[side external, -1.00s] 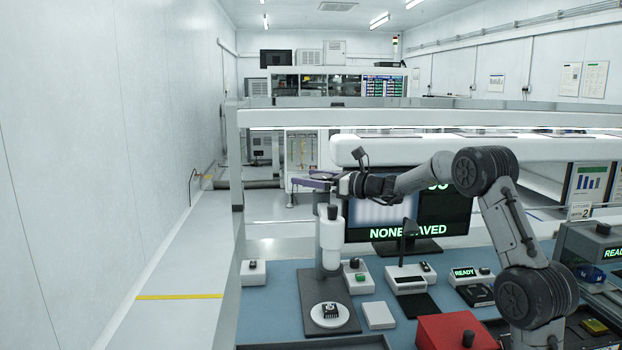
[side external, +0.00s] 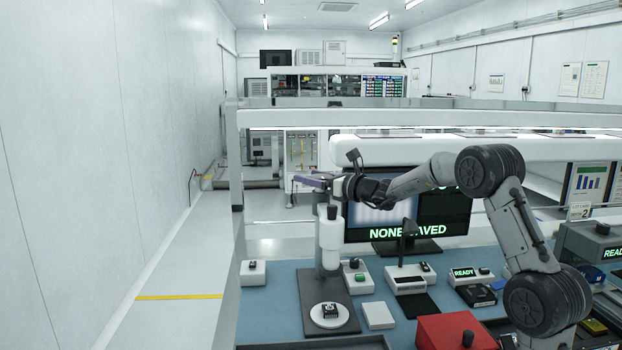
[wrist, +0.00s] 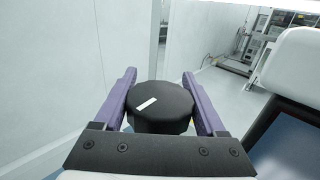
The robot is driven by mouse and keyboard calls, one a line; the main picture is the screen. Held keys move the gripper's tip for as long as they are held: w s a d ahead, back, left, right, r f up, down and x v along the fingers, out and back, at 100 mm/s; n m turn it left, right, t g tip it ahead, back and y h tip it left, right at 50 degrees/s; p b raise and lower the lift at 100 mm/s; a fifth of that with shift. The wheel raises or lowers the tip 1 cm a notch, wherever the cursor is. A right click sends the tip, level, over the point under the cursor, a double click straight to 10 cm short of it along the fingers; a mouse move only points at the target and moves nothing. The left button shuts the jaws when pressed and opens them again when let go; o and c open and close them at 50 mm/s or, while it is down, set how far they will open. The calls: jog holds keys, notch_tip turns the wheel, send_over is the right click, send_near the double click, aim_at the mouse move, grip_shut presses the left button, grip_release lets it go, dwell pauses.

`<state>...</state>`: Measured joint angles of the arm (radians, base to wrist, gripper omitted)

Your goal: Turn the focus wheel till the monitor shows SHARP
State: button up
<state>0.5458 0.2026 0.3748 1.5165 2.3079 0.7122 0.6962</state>
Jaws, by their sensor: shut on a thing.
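The focus wheel (wrist: 160,106) is a black, faceted knob with a white mark on top, in the middle of the wrist view. My gripper (wrist: 160,85) has its two purple fingers on either side of it, shut on it. In the side view my gripper (side external: 312,181) is at the top of the white microscope (side external: 331,240); the wheel cannot be made out there. The monitor (side external: 443,212) stands behind my arm. It shows a blurred picture with pale upright bands and green text reading "NONE SAVED", partly covered. Other green letters at its upper right are mostly hidden by my arm.
A small dark part sits on the round white stage (side external: 317,318) below the microscope. Small boxes with buttons, a white block (side external: 378,315) and a red box (side external: 455,332) stand on the blue bench mat (side external: 275,305). A long white housing (side external: 440,152) runs behind my arm.

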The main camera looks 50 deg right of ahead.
jog(key=shift+d+r+m+h, duration=0.15)
jog(key=shift+m+h, duration=0.35)
jog(key=shift+h, duration=0.3)
jog(key=shift+d+f+m+h, duration=0.1)
jog(key=shift+m+h, duration=0.4)
jog(key=shift+h, duration=0.3)
jog(key=o, duration=1.3)
jog(key=v, duration=1.4)
jog(key=shift+r, duration=0.2)
